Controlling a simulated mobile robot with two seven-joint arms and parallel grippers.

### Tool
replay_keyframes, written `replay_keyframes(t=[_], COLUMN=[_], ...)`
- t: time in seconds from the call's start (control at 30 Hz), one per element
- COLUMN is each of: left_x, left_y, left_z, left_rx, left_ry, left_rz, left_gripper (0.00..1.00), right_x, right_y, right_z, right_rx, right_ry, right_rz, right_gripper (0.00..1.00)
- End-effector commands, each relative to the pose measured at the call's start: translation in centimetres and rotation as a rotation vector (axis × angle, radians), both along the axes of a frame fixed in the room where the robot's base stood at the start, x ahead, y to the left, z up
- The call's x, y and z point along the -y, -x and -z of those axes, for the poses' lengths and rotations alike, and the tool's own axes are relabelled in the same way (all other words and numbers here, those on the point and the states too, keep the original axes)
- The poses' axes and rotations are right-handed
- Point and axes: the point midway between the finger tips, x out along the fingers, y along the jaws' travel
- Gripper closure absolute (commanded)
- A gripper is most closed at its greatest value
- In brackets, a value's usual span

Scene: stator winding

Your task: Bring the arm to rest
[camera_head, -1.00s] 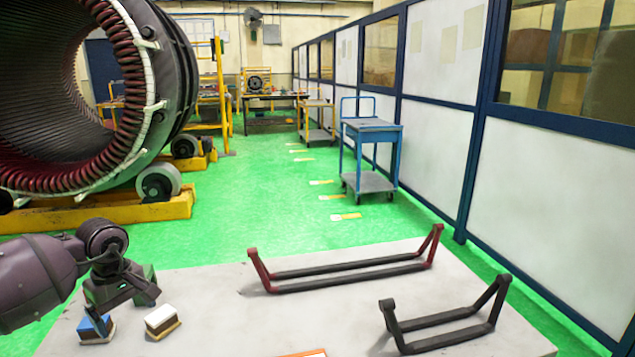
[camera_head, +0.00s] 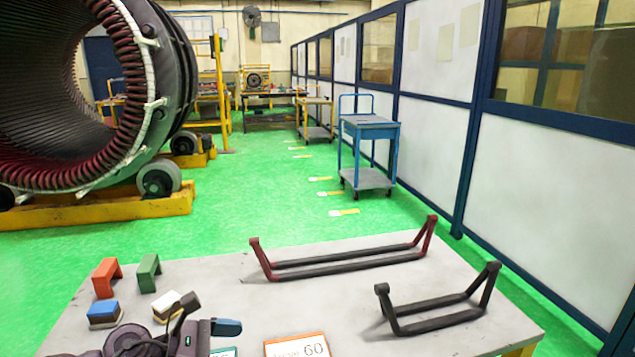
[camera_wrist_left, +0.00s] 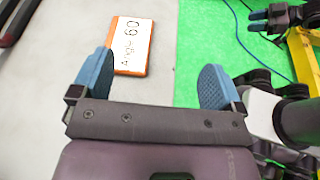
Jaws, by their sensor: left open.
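My left gripper (camera_wrist_left: 155,82) is open with nothing between its blue fingertips. In the head view, my left gripper (camera_head: 205,325) is low at the table's front left, partly cut off by the bottom edge. It overlaps the white-topped block (camera_head: 165,304) in the picture. One fingertip in the left wrist view lies beside an orange-edged card reading "Angle 60" (camera_wrist_left: 132,46); the other is over green floor. A dark gripper with blue fingers, seemingly my right gripper (camera_wrist_left: 268,17), shows small at the top right of the wrist view; its opening is unclear.
A red-ended coil (camera_head: 345,262) and a smaller black coil (camera_head: 440,312) lie to the right. The card (camera_head: 297,347) also shows in the head view.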

Motion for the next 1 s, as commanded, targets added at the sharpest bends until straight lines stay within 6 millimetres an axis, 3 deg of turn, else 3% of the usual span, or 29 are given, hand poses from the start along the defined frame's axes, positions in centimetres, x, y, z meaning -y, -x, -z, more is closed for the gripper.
replay_keyframes(t=[0.1,0.2,0.47,0.63,0.77,1.0], left_x=[1.3,1.1,-3.0,-7.2,-10.2,-13.8], left_y=[0.9,1.2,2.2,4.0,6.6,14.4], left_z=[-1.5,-2.7,-3.2,-1.0,1.8,7.9], left_rx=[-0.128,-0.251,-0.610,-0.857,-1.040,-1.342], left_ry=[0.281,0.508,1.079,1.432,1.688,2.122], left_rz=[-0.170,-0.319,-0.731,-1.019,-1.253,-1.729], left_gripper=[0.07,0.07,0.07,0.07,0.07,0.07], right_x=[0.2,0.3,0.4,0.3,0.1,-0.2], right_y=[0.4,0.7,0.9,0.5,0.1,-0.4], right_z=[0.3,0.5,0.6,0.4,0.0,-0.3], right_rx=[-0.010,-0.018,-0.021,-0.013,-0.002,0.009], right_ry=[0.004,0.007,0.009,0.007,0.002,-0.005], right_rz=[-0.001,-0.002,-0.003,-0.002,-0.001,0.003], right_gripper=[0.57,0.57,0.57,0.57,0.57,0.57])
